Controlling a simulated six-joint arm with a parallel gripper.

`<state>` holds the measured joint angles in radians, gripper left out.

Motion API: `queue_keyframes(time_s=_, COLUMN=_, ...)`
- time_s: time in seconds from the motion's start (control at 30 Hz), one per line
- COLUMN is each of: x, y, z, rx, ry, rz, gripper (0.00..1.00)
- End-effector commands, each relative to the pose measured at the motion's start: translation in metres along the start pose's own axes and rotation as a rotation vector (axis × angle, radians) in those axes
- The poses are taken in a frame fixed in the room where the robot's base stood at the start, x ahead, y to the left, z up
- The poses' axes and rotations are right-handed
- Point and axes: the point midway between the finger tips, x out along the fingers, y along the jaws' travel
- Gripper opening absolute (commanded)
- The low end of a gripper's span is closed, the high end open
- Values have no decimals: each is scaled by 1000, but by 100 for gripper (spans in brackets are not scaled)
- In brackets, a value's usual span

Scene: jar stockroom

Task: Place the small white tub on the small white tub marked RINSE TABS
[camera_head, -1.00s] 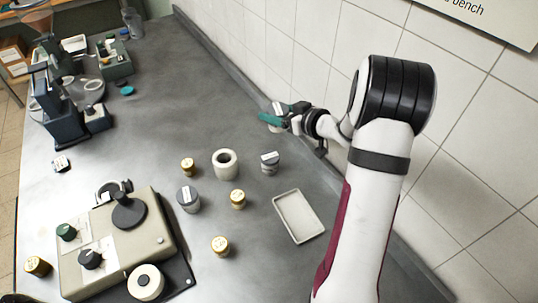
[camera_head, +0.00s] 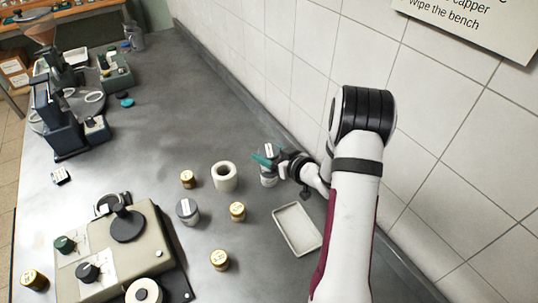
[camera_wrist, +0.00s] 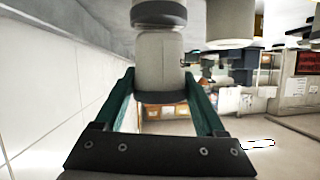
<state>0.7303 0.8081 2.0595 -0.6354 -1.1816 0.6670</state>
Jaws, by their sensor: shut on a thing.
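My gripper (camera_head: 266,159), with green fingers, is shut on the small white tub (camera_head: 269,149), near the wall side of the bench. The held tub (camera_wrist: 160,65) is between the fingers in the wrist view, which appears upside down. Another small tub with a dark lid (camera_head: 268,180) stands on the bench directly beneath the held one; its dark lid also shows at the top of the wrist view (camera_wrist: 158,13). The two look lined up and very close; I cannot tell if they touch. The lower tub's label is mostly hidden by my gripper, and no marking is readable.
A hollow white cylinder (camera_head: 224,184) stands left of the lower tub. A shallow white tray (camera_head: 297,240) lies in front. The tiled wall is close on the right.

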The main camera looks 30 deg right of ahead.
Motion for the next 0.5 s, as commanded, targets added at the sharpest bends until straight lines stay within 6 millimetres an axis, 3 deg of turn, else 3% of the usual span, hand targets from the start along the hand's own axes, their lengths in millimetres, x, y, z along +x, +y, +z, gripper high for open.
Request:
queue_keyframes(time_s=0.4, x=4, y=1, z=9, rx=-2, ry=2, rz=0, gripper=2)
queue_keyframes(time_s=0.43, x=4, y=1, z=9, rx=-2, ry=2, rz=0, gripper=78)
queue_keyframes(time_s=0.5, x=4, y=1, z=9, rx=-2, ry=2, rz=0, gripper=90)
